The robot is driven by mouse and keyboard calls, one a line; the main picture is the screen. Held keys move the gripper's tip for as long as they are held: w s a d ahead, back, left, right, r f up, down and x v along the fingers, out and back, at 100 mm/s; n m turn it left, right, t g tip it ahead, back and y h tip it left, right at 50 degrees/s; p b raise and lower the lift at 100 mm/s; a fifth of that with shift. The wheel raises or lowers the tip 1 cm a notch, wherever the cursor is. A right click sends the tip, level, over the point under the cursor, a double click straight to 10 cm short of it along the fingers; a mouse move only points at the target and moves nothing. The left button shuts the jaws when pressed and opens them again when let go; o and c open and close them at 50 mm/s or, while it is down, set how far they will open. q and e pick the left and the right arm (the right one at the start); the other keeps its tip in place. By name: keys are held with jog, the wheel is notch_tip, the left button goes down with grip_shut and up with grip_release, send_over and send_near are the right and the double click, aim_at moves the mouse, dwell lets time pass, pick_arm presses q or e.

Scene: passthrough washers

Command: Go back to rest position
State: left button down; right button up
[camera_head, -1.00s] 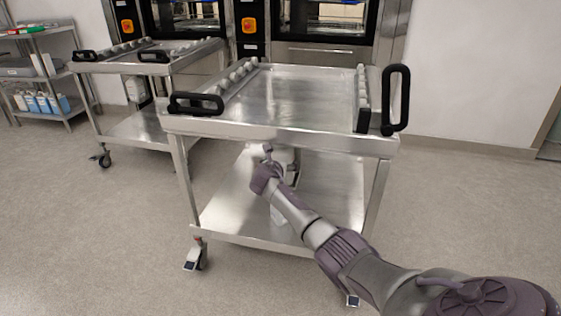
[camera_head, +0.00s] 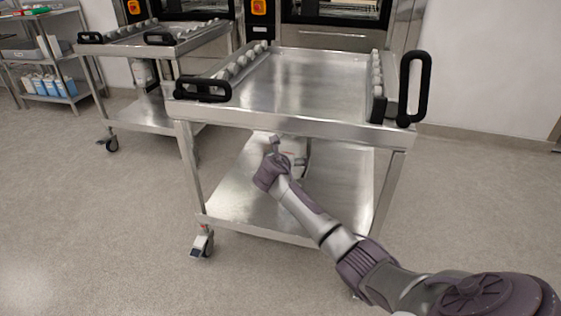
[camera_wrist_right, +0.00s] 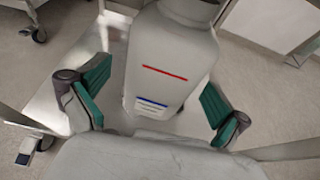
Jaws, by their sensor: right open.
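My right arm reaches in from the lower right in the head view to the lower shelf of the near steel cart. My right gripper (camera_head: 276,150) is at the shelf, under the cart's top. In the right wrist view it is open (camera_wrist_right: 157,95), with one green-padded finger on each side of a white container (camera_wrist_right: 170,55) with a red and a blue line. Gaps show between pads and container. In the head view the container (camera_head: 296,160) is mostly hidden behind my gripper and the cart's top. My left gripper is not in view.
The near cart (camera_head: 300,90) has black handles and rows of rollers, with its front edge above my forearm. A second cart (camera_head: 165,45) stands to its left. Shelving (camera_head: 45,60) with blue-labelled bottles is at far left. Floor in front is clear.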

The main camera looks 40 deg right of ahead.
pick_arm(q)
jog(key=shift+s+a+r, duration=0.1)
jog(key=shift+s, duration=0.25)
pick_arm(e)
jog(key=v, duration=0.9)
jog(key=shift+a+r, duration=0.15)
jog(key=shift+r, duration=0.15)
